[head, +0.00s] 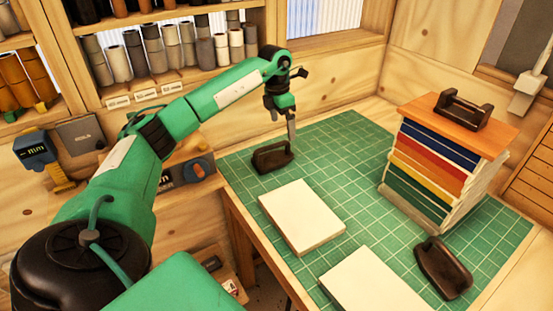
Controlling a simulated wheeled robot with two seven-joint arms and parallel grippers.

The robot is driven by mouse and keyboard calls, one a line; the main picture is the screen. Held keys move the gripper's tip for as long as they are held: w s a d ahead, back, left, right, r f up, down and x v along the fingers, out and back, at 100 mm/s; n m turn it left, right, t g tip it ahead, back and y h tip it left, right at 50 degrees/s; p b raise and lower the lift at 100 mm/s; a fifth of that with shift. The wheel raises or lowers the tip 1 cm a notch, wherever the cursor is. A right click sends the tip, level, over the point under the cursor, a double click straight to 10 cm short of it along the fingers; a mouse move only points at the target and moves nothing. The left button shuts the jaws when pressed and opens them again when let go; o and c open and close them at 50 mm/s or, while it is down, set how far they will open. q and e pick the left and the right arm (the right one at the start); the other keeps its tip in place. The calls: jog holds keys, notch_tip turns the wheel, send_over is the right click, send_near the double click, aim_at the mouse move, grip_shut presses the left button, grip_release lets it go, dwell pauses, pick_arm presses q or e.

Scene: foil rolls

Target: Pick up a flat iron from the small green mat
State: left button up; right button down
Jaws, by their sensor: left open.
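A dark flat iron (272,158) with a handle rests on the green gridded mat (345,150) near its left back part. A second dark iron (443,268) lies on the mat at the front right. A third dark handled piece (462,110) sits on top of a stack with an orange-brown top. My left gripper (291,136) points down just right of and above the first iron. It is open and holds nothing. Whether its fingers touch that iron is hard to tell. My right gripper is out of view.
Two pale flat blocks (302,216) and (372,283) lie on the mat's front part. The stack of coloured layers (432,165) stands at the right. Shelves of rolls (165,50) line the back wall. The mat's middle back is clear.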

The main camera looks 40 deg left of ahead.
pick_arm(q)
jog(key=a, duration=0.2)
jog(key=s+a+y+b, duration=0.1)
jog(key=shift+a+f+n+g, duration=0.25)
jog(key=shift+f+n+g, duration=0.05)
jog(key=shift+s+a, duration=0.15)
jog(key=shift+s+f, duration=0.1)
jog(key=shift+f, duration=0.35)
jog(key=p, duration=0.2)
send_over(272, 158)
notch_tip(272, 158, down, 7)
jog(key=shift+s+a+f, duration=0.1)
jog(key=shift+s+f, duration=0.05)
jog(key=f+p, duration=0.1)
jog(key=f, duration=0.1)
jog(key=f+p, duration=0.1)
jog(key=f, duration=0.1)
jog(key=shift+d+f, duration=0.2)
jog(key=shift+f, duration=0.45)
jog(key=c, duration=2)
jog(key=shift+w+a+r, duration=0.1)
jog(key=shift+w+r, duration=0.05)
jog(key=shift+w, duration=0.05)
jog(key=shift+c, duration=0.7)
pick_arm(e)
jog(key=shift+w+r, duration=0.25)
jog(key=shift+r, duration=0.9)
pick_arm(q)
jog(key=shift+r, duration=0.1)
